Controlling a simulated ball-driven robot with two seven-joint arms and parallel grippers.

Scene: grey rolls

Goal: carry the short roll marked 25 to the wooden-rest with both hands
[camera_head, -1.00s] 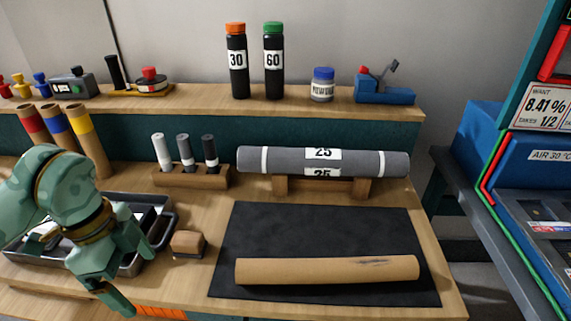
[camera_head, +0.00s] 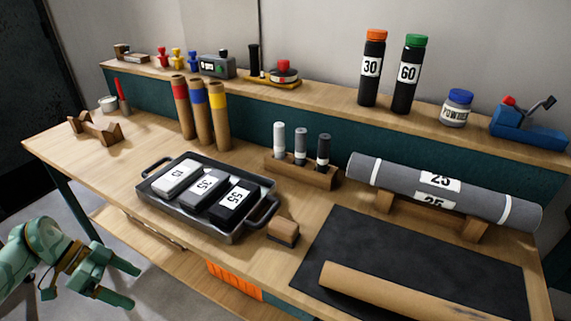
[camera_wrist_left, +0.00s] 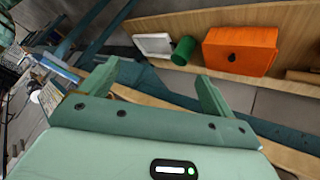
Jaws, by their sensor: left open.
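The grey roll marked 25 (camera_head: 400,183) has white bands near its ends. It lies on a low wooden rest (camera_head: 470,229) at the right of the bench in the head view. A second, empty wooden rest (camera_head: 95,131) with notched ends stands at the bench's far left. My left gripper (camera_head: 128,285) is open and empty, off the bench's front edge at the lower left, far from the roll. Its two spread fingers also show in the left wrist view (camera_wrist_left: 158,88), with nothing between them. My right gripper is not in view.
A dark tray (camera_head: 148,196) with labelled blocks, a small wooden block (camera_head: 284,232) and a black mat (camera_head: 400,250) with a brown tube (camera_head: 420,295) occupy the bench front. Coloured-band tubes (camera_head: 200,115) stand behind. An orange box (camera_wrist_left: 240,52) shows in the wrist view. Bench left is mostly clear.

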